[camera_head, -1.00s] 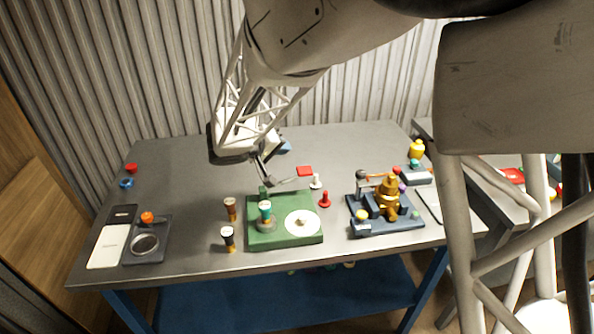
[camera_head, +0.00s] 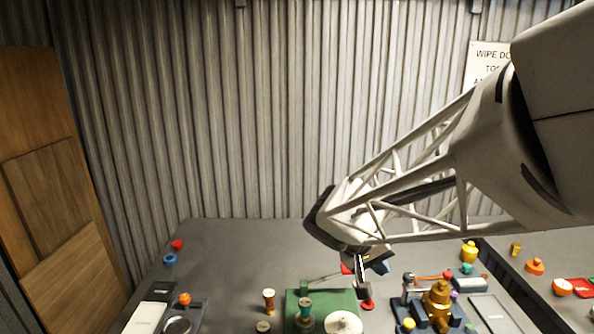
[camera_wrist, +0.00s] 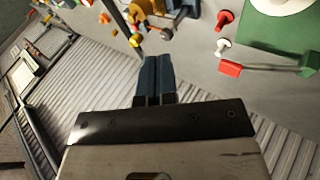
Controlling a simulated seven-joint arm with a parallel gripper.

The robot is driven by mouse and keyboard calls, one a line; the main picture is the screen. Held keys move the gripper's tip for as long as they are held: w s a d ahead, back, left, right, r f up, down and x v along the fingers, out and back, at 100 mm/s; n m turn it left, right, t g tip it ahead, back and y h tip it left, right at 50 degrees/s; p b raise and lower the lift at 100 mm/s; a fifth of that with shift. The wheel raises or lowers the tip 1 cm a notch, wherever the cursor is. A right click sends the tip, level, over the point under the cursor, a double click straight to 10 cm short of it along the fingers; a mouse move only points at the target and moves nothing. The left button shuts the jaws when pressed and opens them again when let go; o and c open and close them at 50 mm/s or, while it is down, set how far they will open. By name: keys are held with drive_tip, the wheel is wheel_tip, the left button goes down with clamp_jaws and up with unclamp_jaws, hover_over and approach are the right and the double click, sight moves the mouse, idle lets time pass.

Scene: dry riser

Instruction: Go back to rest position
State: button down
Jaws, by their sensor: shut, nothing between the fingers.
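My gripper (camera_head: 362,290) is in the head view above the back middle of the grey table, in front of the corrugated wall. In the wrist view my gripper (camera_wrist: 155,62) shows two dark blue fingers pressed together, with nothing between them. It is apart from the objects on the table. The green base (camera_head: 318,300) stands at the front middle, and its corner also shows in the wrist view (camera_wrist: 270,35). The brass valve fixture (camera_head: 438,300) stands to its right.
A red-ended lever (camera_wrist: 232,68) lies close to the green base. A phone-like white slab (camera_head: 148,316) lies front left. A corrugated wall (camera_head: 200,120) stands behind.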

drive_tip(key=s+r+y, duration=0.1)
drive_tip(key=s+y, duration=0.6)
drive_tip(key=s, duration=1.5)
drive_tip(key=shift+d+r+y, duration=0.3)
drive_tip(key=shift+r, duration=0.05)
drive_tip(key=shift+w, duration=0.1)
drive_tip(key=w+a+m+g, duration=0.1)
drive_tip(key=w+m, duration=0.7)
drive_tip(key=w, duration=1)
drive_tip(key=w+a+r+m+g, duration=0.1)
drive_tip(key=w+m, duration=0.8)
drive_tip(key=w, duration=1)
drive_tip(key=shift+a+r+m, duration=0.3)
drive_tip(key=shift+a, duration=0.55)
drive_tip(key=shift+f, duration=0.1)
wheel_tip(320, 180, down, 14)
drive_tip(key=shift+r, duration=0.1)
